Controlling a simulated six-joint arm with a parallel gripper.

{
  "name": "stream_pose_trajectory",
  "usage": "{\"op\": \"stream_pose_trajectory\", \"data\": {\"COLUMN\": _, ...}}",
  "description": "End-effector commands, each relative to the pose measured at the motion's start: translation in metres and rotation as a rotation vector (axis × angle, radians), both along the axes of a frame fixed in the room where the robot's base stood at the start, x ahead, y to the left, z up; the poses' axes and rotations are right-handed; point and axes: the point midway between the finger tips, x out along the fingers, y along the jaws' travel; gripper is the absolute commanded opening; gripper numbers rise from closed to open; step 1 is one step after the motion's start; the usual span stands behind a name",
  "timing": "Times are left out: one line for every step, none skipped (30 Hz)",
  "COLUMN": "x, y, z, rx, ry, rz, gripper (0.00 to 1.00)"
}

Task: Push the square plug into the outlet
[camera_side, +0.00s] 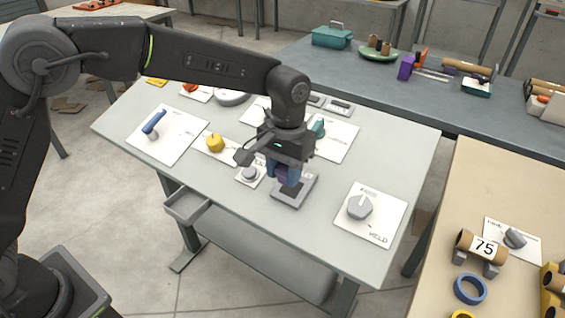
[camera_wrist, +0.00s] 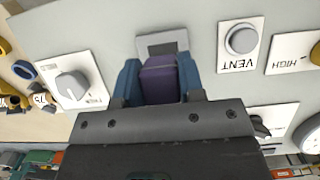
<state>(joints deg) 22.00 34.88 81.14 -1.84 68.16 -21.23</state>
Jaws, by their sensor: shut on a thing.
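My gripper (camera_side: 282,176) is shut on a purple square plug (camera_side: 285,172), low over the tilted panel. In the wrist view the plug (camera_wrist: 160,82) sits between two blue fingers of the gripper (camera_wrist: 158,84). The outlet (camera_side: 293,200) is a grey square plate with a darker middle, just below and in front of the plug. In the wrist view the outlet (camera_wrist: 146,40) shows right beyond the plug's end, partly covered by it. I cannot tell whether the plug's tip touches the outlet.
Close by on the grey panel (camera_side: 225,190) are a VENT button (camera_wrist: 241,40), a yellow knob (camera_side: 215,142) and a WELD knob (camera_side: 360,206). A blue lever (camera_side: 154,123) is at the left and a teal knob (camera_side: 319,128) behind. Bare panel lies between outlet and WELD plate.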

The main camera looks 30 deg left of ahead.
Motion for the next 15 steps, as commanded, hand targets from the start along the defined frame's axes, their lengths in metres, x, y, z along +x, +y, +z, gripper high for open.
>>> {"op": "stream_pose_trajectory", "data": {"x": 0.002, "y": 0.0, "z": -0.005, "rx": 0.0, "ry": 0.001, "rz": 0.001, "gripper": 0.15}}
{"op": "stream_pose_trajectory", "data": {"x": 0.002, "y": 0.0, "z": -0.007, "rx": 0.0, "ry": 0.001, "rz": 0.001, "gripper": 0.15}}
{"op": "stream_pose_trajectory", "data": {"x": 0.003, "y": 0.0, "z": -0.01, "rx": 0.0, "ry": 0.002, "rz": 0.001, "gripper": 0.15}}
{"op": "stream_pose_trajectory", "data": {"x": 0.004, "y": 0.0, "z": -0.012, "rx": 0.0, "ry": 0.002, "rz": 0.001, "gripper": 0.15}}
{"op": "stream_pose_trajectory", "data": {"x": 0.005, "y": 0.0, "z": -0.014, "rx": 0.0, "ry": 0.001, "rz": 0.001, "gripper": 0.15}}
{"op": "stream_pose_trajectory", "data": {"x": 0.006, "y": 0.0, "z": -0.016, "rx": 0.0, "ry": 0.0, "rz": 0.001, "gripper": 0.15}}
{"op": "stream_pose_trajectory", "data": {"x": 0.006, "y": 0.0, "z": -0.018, "rx": 0.0, "ry": 0.0, "rz": 0.001, "gripper": 0.15}}
{"op": "stream_pose_trajectory", "data": {"x": 0.007, "y": 0.0, "z": -0.019, "rx": 0.0, "ry": 0.0, "rz": 0.001, "gripper": 0.15}}
{"op": "stream_pose_trajectory", "data": {"x": 0.007, "y": 0.0, "z": -0.021, "rx": 0.0, "ry": 0.0, "rz": 0.001, "gripper": 0.15}}
{"op": "stream_pose_trajectory", "data": {"x": 0.007, "y": 0.0, "z": -0.022, "rx": 0.0, "ry": 0.0, "rz": 0.001, "gripper": 0.15}}
{"op": "stream_pose_trajectory", "data": {"x": 0.008, "y": 0.0, "z": -0.023, "rx": 0.0, "ry": 0.0, "rz": 0.001, "gripper": 0.15}}
{"op": "stream_pose_trajectory", "data": {"x": 0.008, "y": 0.0, "z": -0.024, "rx": 0.0, "ry": 0.0, "rz": 0.001, "gripper": 0.15}}
{"op": "stream_pose_trajectory", "data": {"x": 0.008, "y": 0.0, "z": -0.024, "rx": 0.0, "ry": 0.0, "rz": 0.001, "gripper": 0.15}}
{"op": "stream_pose_trajectory", "data": {"x": 0.008, "y": 0.0, "z": -0.025, "rx": 0.0, "ry": 0.0, "rz": 0.001, "gripper": 0.15}}
{"op": "stream_pose_trajectory", "data": {"x": 0.008, "y": 0.0, "z": -0.025, "rx": 0.0, "ry": 0.0, "rz": 0.001, "gripper": 0.15}}
